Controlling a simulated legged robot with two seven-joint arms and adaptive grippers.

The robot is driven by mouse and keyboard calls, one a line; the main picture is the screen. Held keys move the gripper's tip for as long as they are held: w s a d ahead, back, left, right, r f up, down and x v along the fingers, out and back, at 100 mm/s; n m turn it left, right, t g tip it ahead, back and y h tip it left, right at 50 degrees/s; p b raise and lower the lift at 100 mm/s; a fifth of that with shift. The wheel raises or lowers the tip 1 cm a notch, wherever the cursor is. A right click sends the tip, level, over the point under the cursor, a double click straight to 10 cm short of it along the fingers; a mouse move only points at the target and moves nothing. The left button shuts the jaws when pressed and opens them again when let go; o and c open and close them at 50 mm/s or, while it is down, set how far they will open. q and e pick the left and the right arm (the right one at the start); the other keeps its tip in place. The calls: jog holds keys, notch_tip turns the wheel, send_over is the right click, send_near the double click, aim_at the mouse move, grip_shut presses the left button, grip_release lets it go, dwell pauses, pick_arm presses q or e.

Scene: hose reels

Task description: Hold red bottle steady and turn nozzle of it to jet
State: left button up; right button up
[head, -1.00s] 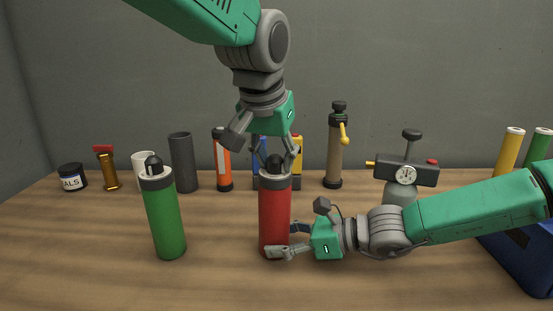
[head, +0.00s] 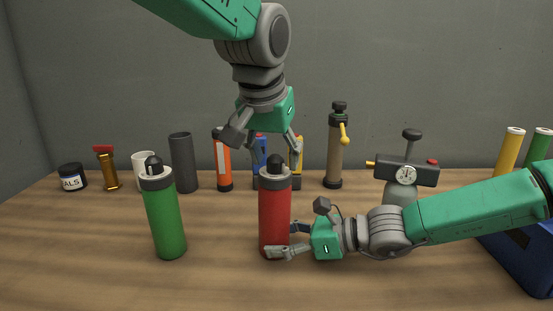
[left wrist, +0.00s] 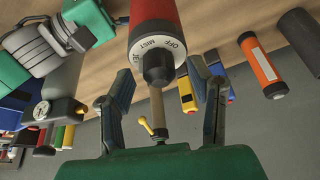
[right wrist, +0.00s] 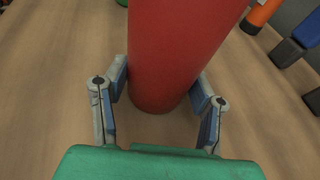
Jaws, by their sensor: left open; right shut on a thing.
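The red bottle (head: 274,222) stands upright on the table and has a grey collar and a black nozzle (head: 274,172) on top. In the left wrist view the nozzle (left wrist: 158,68) is seen from above; the collar around it reads OFF and MIST, with a partly cut-off label at the left. I cannot tell which label the nozzle points to. My left gripper (head: 266,146) is open just above the nozzle, its fingers apart on either side and not touching it. My right gripper (head: 284,241) is shut on the bottle's lower body; its fingers (right wrist: 160,95) flank the red body (right wrist: 168,45).
A green bottle (head: 165,220) stands to the left. Along the back are a dark cylinder (head: 183,163), an orange tube (head: 223,165), a brown sprayer (head: 335,150) and a gauge device (head: 406,172). A blue bin (head: 520,255) is at the right. The front table is clear.

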pick_arm(q)
jog(key=v, duration=1.1)
jog(key=shift+r, duration=0.1)
pick_arm(e)
jog(key=o, duration=0.9)
jog(key=shift+o, duration=0.2)
